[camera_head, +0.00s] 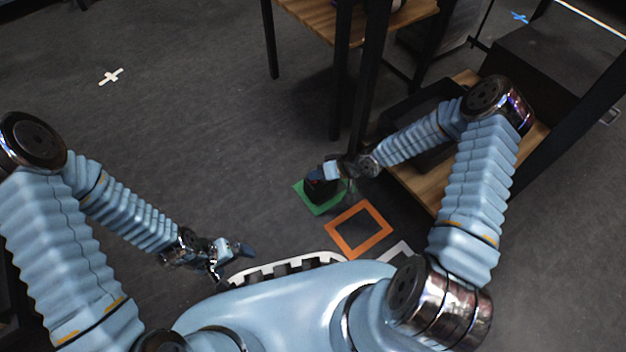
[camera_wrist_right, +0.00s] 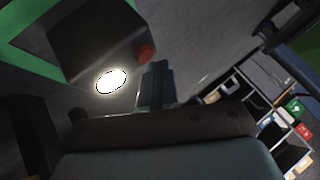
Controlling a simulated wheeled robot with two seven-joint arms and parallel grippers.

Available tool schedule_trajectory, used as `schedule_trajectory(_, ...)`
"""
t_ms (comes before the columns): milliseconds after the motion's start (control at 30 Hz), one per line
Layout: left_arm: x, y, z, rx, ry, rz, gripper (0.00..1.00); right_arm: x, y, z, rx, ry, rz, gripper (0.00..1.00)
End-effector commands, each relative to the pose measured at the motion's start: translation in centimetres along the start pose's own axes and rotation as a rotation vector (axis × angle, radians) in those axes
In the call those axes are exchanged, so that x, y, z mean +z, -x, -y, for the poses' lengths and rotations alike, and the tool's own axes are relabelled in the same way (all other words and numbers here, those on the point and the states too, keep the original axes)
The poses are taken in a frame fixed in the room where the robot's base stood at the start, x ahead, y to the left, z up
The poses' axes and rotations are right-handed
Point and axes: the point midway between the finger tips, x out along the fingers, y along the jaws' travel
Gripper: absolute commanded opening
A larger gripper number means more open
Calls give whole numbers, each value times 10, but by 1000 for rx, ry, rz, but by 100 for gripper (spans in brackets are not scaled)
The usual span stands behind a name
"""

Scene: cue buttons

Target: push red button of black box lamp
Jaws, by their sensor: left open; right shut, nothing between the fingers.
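The black box lamp (camera_head: 322,190) sits on the floor inside a green square, partly hidden by my right gripper. In the right wrist view the black box (camera_wrist_right: 95,35) shows up close, with the red button (camera_wrist_right: 145,53) on its edge and a brightly glowing white disc (camera_wrist_right: 111,82) beside it. My right gripper (camera_head: 328,171) is shut and empty, over the box. Its fingertips (camera_wrist_right: 154,85) appear just below the red button in the wrist view; I cannot tell if they touch it. My left gripper (camera_head: 234,262) is open and empty, low in front of my base.
An orange square outline (camera_head: 359,228) lies on the floor beside the green square (camera_head: 307,197). A wooden shelf (camera_head: 420,185) with black posts (camera_head: 368,80) stands close to my right arm. A white cross (camera_head: 111,76) marks the open floor at the left.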

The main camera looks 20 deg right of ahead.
Motion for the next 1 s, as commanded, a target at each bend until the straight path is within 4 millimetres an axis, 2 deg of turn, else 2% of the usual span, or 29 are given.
schedule_trajectory(1000,0,-5,2,0,0,0,94,4,-5,-4,0,0,-1,0)
